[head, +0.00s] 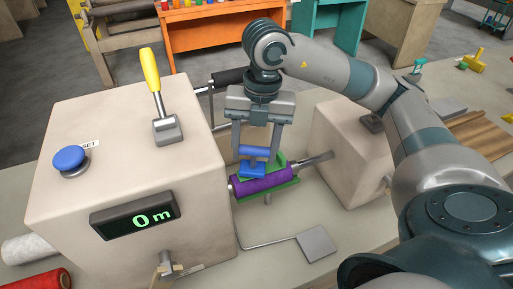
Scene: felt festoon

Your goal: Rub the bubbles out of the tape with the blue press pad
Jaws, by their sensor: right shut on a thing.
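My right gripper (257,150) comes down from above and is shut on the blue press pad (254,153). The pad's lower part is at the top of a purple roll (263,185), which lies on a green holder (287,180) between two beige housings. The pad appears to touch the purple surface, but I cannot be sure of contact. I cannot make out the tape's edges or any bubbles at this size, and the pad and fingers hide part of the roll. My left gripper is not in view.
The large beige housing (75,195) at left carries a yellow-handled lever (153,80), a blue button (70,159) and a display (145,215) reading 0 m. A smaller beige housing (340,150) stands at right. A grey plate (316,243) on a rod sits in front.

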